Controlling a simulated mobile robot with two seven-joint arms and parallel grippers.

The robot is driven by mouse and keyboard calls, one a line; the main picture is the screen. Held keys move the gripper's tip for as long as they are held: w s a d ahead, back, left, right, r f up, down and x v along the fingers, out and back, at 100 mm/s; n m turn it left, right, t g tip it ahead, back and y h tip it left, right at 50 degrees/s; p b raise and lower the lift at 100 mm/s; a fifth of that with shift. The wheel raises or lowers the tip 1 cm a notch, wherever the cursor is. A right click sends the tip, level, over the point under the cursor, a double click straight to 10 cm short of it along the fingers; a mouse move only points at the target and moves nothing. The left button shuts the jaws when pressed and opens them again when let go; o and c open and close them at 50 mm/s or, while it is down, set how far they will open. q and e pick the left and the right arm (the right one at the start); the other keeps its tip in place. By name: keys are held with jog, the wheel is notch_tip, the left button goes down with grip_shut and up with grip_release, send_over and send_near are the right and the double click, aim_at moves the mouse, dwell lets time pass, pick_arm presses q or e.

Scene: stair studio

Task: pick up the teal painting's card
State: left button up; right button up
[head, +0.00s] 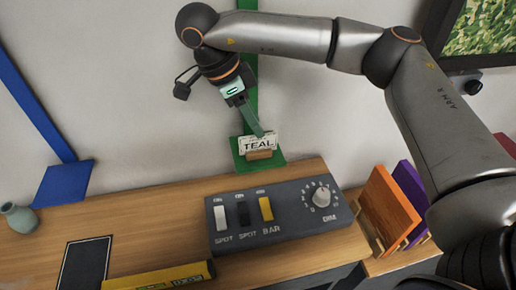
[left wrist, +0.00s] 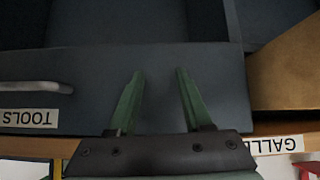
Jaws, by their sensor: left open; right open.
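The white card lettered TEAL (head: 258,144) stands in a small wooden holder (head: 259,155) on a green square (head: 277,163) by the wall in the head view. My right gripper (head: 262,133) reaches down from above, with its green fingers at the top edge of the card. It is open; whether the fingers straddle or touch the card is too small to tell. My left gripper (left wrist: 160,72) is open and empty in the left wrist view, in front of dark drawers. It is not in the head view.
A switch panel (head: 290,234) with a dial sits on the wooden counter (head: 150,225) in front of the card. Orange (head: 391,205) and purple (head: 411,190) panels stand at right. A small vase (head: 17,219) is at far left. A TOOLS drawer (left wrist: 95,85) faces my left gripper.

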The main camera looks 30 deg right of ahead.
aim_at(258, 145)
jog(key=shift+a+x, duration=0.2)
jog(key=shift+x, duration=1.1)
jog(key=shift+a+x, duration=0.2)
jog(key=shift+x, duration=1.15)
jog(key=shift+w+f, duration=0.15)
jog(key=shift+w, duration=0.05)
grip_shut()
